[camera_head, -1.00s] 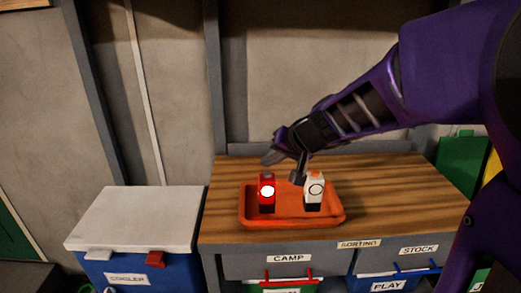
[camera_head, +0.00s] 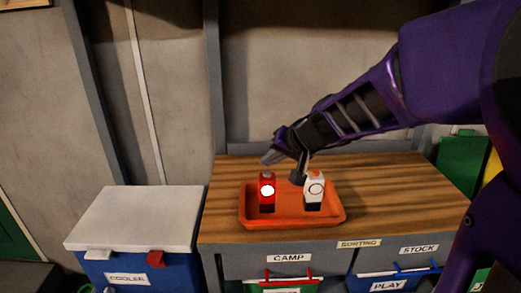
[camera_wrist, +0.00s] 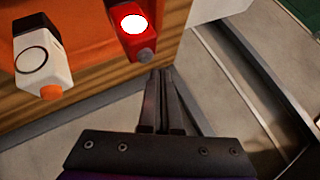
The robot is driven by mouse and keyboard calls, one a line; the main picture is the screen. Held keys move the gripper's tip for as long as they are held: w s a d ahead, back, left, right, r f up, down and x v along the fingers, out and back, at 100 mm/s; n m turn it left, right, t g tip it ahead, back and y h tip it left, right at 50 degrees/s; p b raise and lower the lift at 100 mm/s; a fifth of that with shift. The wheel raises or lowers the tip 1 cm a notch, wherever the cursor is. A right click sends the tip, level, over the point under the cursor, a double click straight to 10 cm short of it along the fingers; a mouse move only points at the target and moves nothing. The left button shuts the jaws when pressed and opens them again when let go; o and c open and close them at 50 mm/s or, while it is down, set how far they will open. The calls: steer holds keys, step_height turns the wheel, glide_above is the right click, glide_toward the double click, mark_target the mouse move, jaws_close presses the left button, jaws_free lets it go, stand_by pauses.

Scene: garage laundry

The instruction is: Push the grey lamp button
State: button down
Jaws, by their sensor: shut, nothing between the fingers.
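A red lamp (camera_head: 267,202) stands upright at the left in the orange tray (camera_head: 292,223), its round face glowing white. Its grey button (camera_wrist: 147,57) is on its top end in the wrist view. A white lamp (camera_head: 314,182) with an orange button (camera_wrist: 51,92) and an unlit ring on its face stands to its right. My gripper (camera_head: 266,161) is shut and empty, just above the red lamp in the head view. In the wrist view its fingertips (camera_wrist: 160,72) appear just beside the grey button; I see a small gap in the picture, but the depth is unclear.
The wooden worktop (camera_head: 410,185) is clear to the right of the tray. A blue cooler with a white lid (camera_head: 140,215) stands to the left. Labelled drawers and bins (camera_head: 290,258) are below the worktop. The wall (camera_head: 290,90) rises close behind it.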

steer(key=shift+f+b, duration=0.4)
steer(key=shift+f, duration=0.45)
stand_by(0.6)
steer(key=shift+r, duration=0.15)
steer(key=shift+r+p, duration=0.6)
steer(key=shift+r, duration=0.2)
steer(key=shift+r+p, duration=1.95)
steer(key=shift+r, duration=1.05)
